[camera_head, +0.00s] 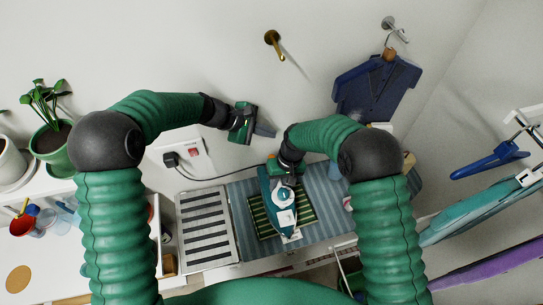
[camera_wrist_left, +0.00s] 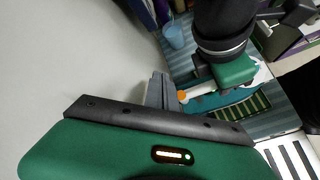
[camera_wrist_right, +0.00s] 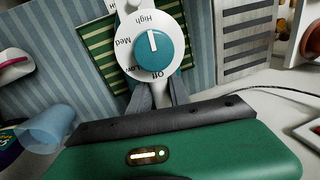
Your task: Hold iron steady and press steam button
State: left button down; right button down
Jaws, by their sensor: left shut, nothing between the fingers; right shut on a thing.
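The teal and white iron (camera_head: 265,188) rests over a green striped pad (camera_head: 258,221) on the blue striped ironing board. My right gripper (camera_head: 289,176) is at the iron's back end, shut on the iron. The right wrist view shows its fingers (camera_wrist_right: 157,92) just below the round dial (camera_wrist_right: 151,48), marked High, Med, Low and Off. What the fingers grip is mostly hidden. My left gripper (camera_head: 265,131) is shut and empty, up and left of the iron. In the left wrist view a small orange part (camera_wrist_left: 183,97) shows beside its fingers. I cannot tell whether this is the steam button.
The ironing board (camera_head: 325,228) has a slatted metal rest (camera_head: 207,230) at its left. A cord runs from the iron to a wall plug (camera_head: 171,159). A blue shirt (camera_head: 376,87) hangs at the back right. A translucent blue cup (camera_wrist_right: 48,124) stands near the right gripper.

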pick_arm(q)
jog(key=shift+f, duration=0.2)
jog(key=shift+f, duration=4.3)
jog(key=shift+f, duration=0.15)
jog(key=shift+s+f, duration=0.1)
jog(key=shift+f, duration=0.1)
jog(key=shift+f, duration=0.35)
jog(key=shift+r, duration=0.8)
